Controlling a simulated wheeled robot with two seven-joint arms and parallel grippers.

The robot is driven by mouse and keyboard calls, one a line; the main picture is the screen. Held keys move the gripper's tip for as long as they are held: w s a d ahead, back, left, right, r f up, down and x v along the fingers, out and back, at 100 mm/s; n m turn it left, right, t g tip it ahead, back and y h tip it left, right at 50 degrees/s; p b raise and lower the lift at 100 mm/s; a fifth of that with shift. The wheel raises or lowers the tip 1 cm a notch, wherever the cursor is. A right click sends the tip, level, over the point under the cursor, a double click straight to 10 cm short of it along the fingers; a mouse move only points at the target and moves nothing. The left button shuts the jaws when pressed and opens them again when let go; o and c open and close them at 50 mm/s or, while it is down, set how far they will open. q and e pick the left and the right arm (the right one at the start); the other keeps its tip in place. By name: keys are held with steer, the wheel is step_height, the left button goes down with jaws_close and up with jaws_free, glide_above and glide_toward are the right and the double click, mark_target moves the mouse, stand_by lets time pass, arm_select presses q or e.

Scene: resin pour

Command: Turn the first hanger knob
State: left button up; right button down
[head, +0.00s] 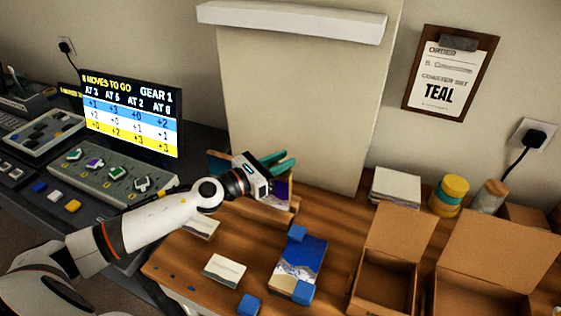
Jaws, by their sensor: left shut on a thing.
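A sloped grey control panel (82,180) at the left carries a row of several knobs. The leftmost knob (74,155) has a green patch; which one is the first hanger knob is not labelled legibly. The screen (130,118) behind it reads "MOVES TO GO" and "GEAR 1" above blue, white and yellow rows. My left gripper (275,176) is well to the right of the panel, over the wooden table, away from the knobs. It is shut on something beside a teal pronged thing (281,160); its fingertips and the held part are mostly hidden. My right gripper is out of view.
A wooden holder (283,217) with cards stands below the gripper. A blue-and-white picture panel (303,262) with blue blocks lies in front. Open cardboard boxes (388,285) stand right. Colored buttons (55,195) sit left. My left forearm passes near the panel's right end.

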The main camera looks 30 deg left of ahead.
arm_select(q)
steer(key=o, duration=1)
steer(key=shift+s+a+f+b, duration=0.2)
steer(key=shift+s+b, duration=0.1)
steer(key=shift+s, duration=0.1)
steer(key=b+v, duration=0.4)
steer(key=v, duration=0.7)
steer(key=shift+r+b, duration=0.25)
steer(key=shift+b, duration=0.15)
